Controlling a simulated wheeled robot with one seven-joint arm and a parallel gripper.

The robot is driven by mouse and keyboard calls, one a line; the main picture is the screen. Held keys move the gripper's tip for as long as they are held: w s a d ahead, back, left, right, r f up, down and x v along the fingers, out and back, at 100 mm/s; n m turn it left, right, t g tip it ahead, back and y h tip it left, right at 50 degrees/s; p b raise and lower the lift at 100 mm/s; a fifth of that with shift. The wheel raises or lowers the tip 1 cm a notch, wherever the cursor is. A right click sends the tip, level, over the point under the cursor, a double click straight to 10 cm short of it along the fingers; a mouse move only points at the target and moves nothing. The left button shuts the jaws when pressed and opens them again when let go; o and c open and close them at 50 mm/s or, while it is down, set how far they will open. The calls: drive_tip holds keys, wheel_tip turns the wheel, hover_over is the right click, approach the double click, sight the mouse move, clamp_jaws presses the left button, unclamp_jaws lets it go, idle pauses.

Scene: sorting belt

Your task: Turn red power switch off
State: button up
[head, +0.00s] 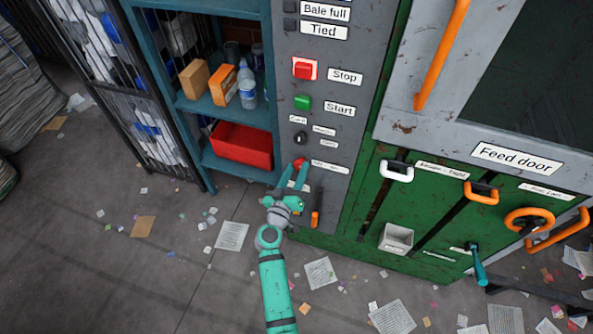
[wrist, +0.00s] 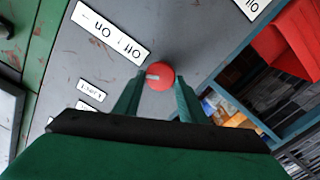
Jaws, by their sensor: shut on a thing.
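The red power switch (head: 299,163) is a round red knob low on the grey control panel (head: 325,225). In the wrist view the red knob (wrist: 160,75) has a pale pointer mark, and an "Off / On" label (wrist: 112,32) is beside it. My gripper (head: 297,174) reaches up to the panel from below. In the wrist view my gripper (wrist: 158,82) has one finger on each side of the knob and is shut on it. The fingers partly hide the knob in the head view.
Above are a green Start button (head: 302,102), a red Stop button (head: 303,70) and a small black knob (head: 300,138). An orange handle (head: 315,219) sits below right. A shelf with a red bin (head: 241,146) stands left. Papers litter the floor.

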drive_tip(key=n, duration=0.6)
drive_tip(key=shift+w+a, duration=0.1)
drive_tip(key=shift+a, duration=0.05)
drive_tip(key=n, duration=0.6)
drive_tip(key=shift+f, duration=0.15)
idle(0.4)
drive_tip(key=o, duration=1)
drive_tip(key=shift+f, duration=0.1)
drive_tip(key=v, duration=1)
drive_tip(key=shift+s+a, duration=0.1)
drive_tip(key=shift+s, duration=0.25)
